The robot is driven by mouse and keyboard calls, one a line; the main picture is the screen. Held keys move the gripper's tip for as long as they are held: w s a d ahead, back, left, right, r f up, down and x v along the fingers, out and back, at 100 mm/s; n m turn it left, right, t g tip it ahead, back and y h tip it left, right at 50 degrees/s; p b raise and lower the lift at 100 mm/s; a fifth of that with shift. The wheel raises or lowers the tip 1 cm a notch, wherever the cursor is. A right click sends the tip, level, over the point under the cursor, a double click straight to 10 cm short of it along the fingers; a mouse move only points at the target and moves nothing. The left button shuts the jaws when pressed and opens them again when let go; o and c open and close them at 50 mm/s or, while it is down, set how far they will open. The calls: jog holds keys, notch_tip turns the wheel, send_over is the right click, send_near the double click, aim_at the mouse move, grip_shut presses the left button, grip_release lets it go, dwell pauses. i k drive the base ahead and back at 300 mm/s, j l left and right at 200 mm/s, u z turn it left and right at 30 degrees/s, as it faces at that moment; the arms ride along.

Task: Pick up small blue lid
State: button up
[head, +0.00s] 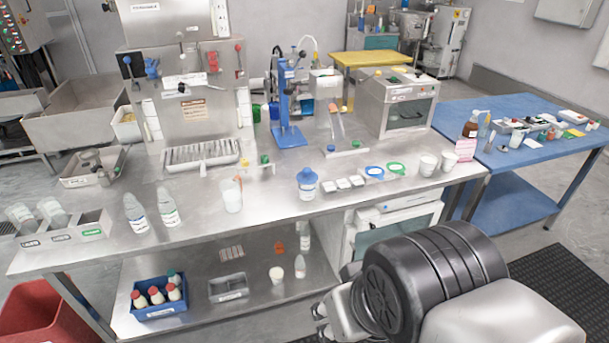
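A white jar with a blue lid (307,175) stands near the front middle of the steel bench. A small blue cap-like piece (331,148) lies behind it and to its right, too small to make out well. A blue ring-shaped piece (375,172) lies further right, beside a green one (397,168). I cannot tell which of these is the small blue lid. My arm fills the lower right. What seems to be part of my gripper (321,318) shows at its left end, below and in front of the bench top. Its fingers cannot be made out.
The steel bench (262,215) also holds bottles (167,208), a clear beaker (232,196), white trays (343,184), white cups (428,165) and a blue press (288,110). A blue table (540,152) stands to the right. The lower shelf holds a blue crate (158,308).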

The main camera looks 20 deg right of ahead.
aim_at(306, 176)
jog(key=i+z, duration=0.4)
jog(key=i+j+z, duration=0.35)
jog(key=i, duration=0.25)
jog(key=i+j+z, duration=0.4)
jog(key=i+l, duration=0.1)
